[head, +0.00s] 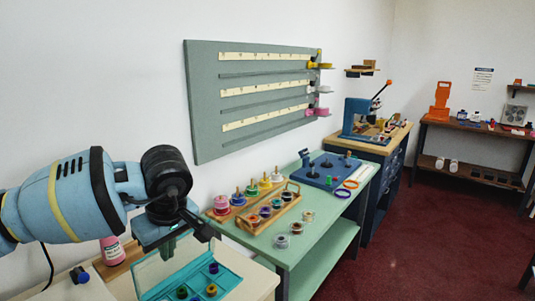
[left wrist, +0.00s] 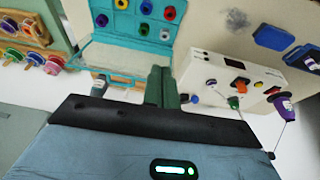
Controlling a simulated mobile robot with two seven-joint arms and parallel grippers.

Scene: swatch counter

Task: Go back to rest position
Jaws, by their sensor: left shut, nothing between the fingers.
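My left gripper (head: 168,244) is at the lower left of the head view, hanging from my blue arm above the teal open case (head: 187,281). In the left wrist view its two green fingers (left wrist: 160,86) are together with nothing between them. The teal case also shows in the left wrist view (left wrist: 110,57), just beyond the fingers, with several coloured spools in it. Whether the fingertips touch the case cannot be told. My right gripper is in neither view.
A green counter (head: 303,248) holds a wooden tray (head: 252,227) of spools and a blue base (head: 322,170). A grey wall board (head: 204,125) hangs behind. A white device (left wrist: 235,70) with thread spools stands right of the case. Red floor (head: 400,240) is open at right.

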